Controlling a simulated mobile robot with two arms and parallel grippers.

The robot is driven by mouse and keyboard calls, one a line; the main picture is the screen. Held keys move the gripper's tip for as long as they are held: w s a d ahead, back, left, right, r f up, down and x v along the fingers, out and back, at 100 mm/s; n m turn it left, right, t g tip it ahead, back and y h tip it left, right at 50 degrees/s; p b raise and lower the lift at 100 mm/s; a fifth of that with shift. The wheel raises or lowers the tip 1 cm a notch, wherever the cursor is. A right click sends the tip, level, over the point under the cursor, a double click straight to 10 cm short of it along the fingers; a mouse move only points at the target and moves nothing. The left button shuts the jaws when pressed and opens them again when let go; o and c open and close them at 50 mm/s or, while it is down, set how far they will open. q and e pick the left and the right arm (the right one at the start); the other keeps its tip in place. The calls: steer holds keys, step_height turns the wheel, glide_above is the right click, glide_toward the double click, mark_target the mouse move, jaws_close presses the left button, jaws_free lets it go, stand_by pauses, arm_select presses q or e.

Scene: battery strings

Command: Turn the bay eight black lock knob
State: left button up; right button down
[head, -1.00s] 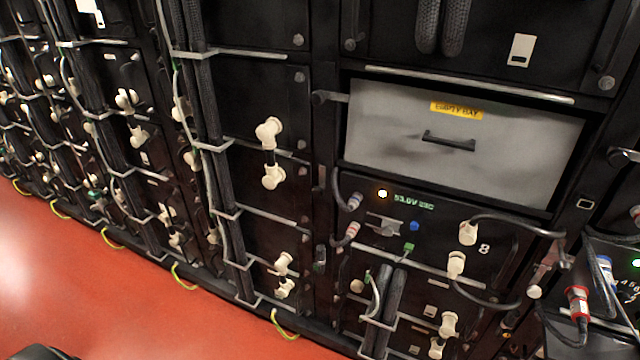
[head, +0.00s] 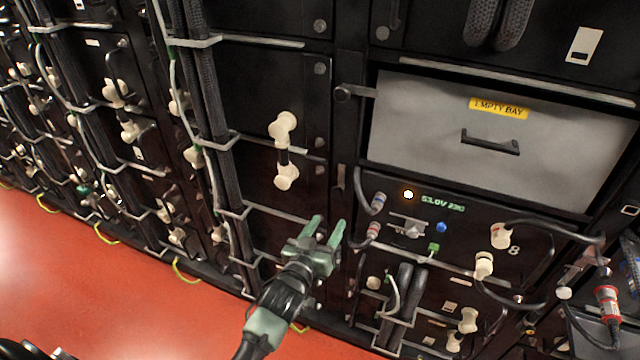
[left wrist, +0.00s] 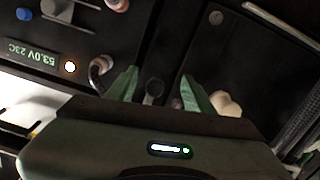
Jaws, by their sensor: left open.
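The bay eight panel (head: 470,235) carries an "8", an amber light and a green display reading about 53.0V 23C. My left gripper (head: 328,226) is open and empty, with its green fingers pointing at the rack just left of this panel. In the left wrist view the panel appears upside down at the left. In the head view I cannot make out this knob clearly near the gripper. My right gripper is in neither view.
Above bay eight is a grey drawer front (head: 430,130) labelled EMPTY BAY. Cabled connectors (head: 501,236) loop out at the panel's right, and grey-tipped plugs (head: 377,203) sit at its left edge. Vertical cable bundles (head: 205,110) and cream connectors (head: 285,128) stand left. Red floor (head: 70,290) is clear.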

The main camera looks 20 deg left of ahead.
mark_target(336, 195)
arm_select(q)
steer(key=shift+t, duration=0.4)
steer(key=w+r, duration=0.1)
steer(key=w, duration=0.1)
steer(key=w+r, duration=0.1)
steer(key=w, duration=0.2)
steer(key=w+r, duration=0.1)
steer(key=w, duration=0.2)
steer(key=shift+w+a+r, duration=0.15)
steer(key=shift+w+r, duration=0.05)
steer(key=shift+r, duration=0.2)
jaws_close()
